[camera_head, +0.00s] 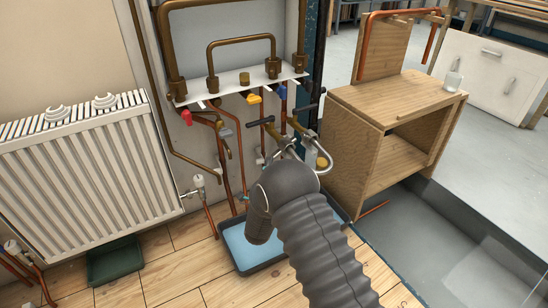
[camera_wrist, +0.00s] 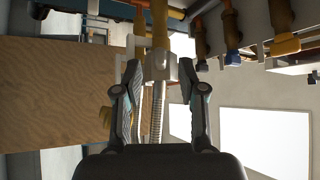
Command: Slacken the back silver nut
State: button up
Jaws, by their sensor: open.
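In the wrist view a silver nut (camera_wrist: 160,66) sits at the end of a brass-coloured pipe (camera_wrist: 160,30), between the fingertips of my gripper (camera_wrist: 160,72). The fingers are apart, one on each side of the nut. I cannot tell whether they touch it, or whether it is the back nut. A ribbed silver hose (camera_wrist: 158,108) runs from the nut between the fingers. In the head view my arm hides most of the gripper, and the nut cannot be made out. A curved silver hose (camera_head: 325,152) shows just beyond the arm.
Copper pipes and valves with red (camera_head: 187,117) and yellow (camera_head: 253,98) handles stand close to the left. A wooden cabinet (camera_head: 350,148) is close on the right. A blue tray (camera_head: 236,256) lies below, and a white radiator (camera_head: 90,175) is at the left.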

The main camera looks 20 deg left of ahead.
aim_at(275, 158)
jog(key=shift+x, duration=2.25)
grip_shut()
